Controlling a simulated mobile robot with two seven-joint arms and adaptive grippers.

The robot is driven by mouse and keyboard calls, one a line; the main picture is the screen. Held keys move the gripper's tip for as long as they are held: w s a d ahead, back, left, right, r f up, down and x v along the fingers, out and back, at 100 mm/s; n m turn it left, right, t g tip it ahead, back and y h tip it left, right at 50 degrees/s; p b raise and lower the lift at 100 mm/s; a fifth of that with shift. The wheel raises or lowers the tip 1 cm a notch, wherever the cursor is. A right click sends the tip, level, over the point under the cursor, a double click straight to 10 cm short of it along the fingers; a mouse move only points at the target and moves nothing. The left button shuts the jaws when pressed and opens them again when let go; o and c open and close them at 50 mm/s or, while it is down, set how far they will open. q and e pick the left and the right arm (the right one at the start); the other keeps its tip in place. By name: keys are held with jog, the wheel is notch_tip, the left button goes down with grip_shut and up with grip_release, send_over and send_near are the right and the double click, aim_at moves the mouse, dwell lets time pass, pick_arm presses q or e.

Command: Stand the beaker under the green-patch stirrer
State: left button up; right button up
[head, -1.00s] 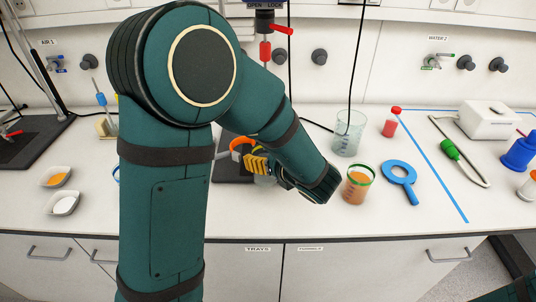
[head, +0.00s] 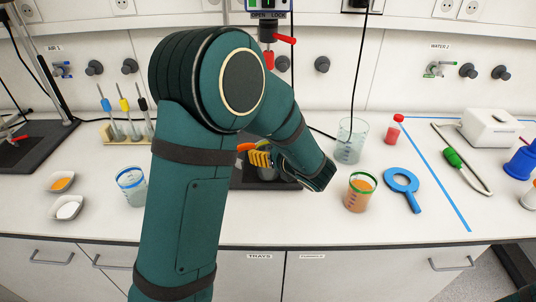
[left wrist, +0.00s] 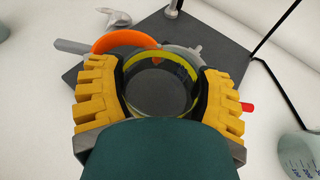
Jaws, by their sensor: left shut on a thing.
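My left gripper (head: 262,160), with yellow fingers, is shut on a clear beaker with a yellow band at its rim. In the left wrist view the beaker (left wrist: 160,88) sits between the two yellow fingers (left wrist: 160,95), over the dark base plate (left wrist: 90,72). In the head view my arm hides most of the beaker. The stirrer with a green patch (head: 268,4) hangs above and behind the gripper, with a red handle. The dark plate (head: 240,180) shows below the gripper. I cannot tell if the beaker touches the plate.
An orange ring (left wrist: 120,40) lies close behind the beaker. A green-rimmed beaker of orange liquid (head: 359,194) and a large clear beaker (head: 350,142) stand to the right. A blue-rimmed beaker (head: 131,187) stands left.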

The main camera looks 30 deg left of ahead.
pick_arm(q)
jog(key=shift+w+a+f+b, duration=0.1)
jog(key=shift+w+a+b, duration=0.3)
jog(key=shift+w, duration=0.3)
jog(key=shift+w+a+b, duration=0.3)
jog(key=shift+w+a, duration=0.2)
jog(key=shift+w, duration=0.2)
jog(key=shift+f+b, duration=0.2)
jog(key=shift+b, duration=0.45)
jog(key=o, duration=1.3)
jog(key=v, duration=1.2)
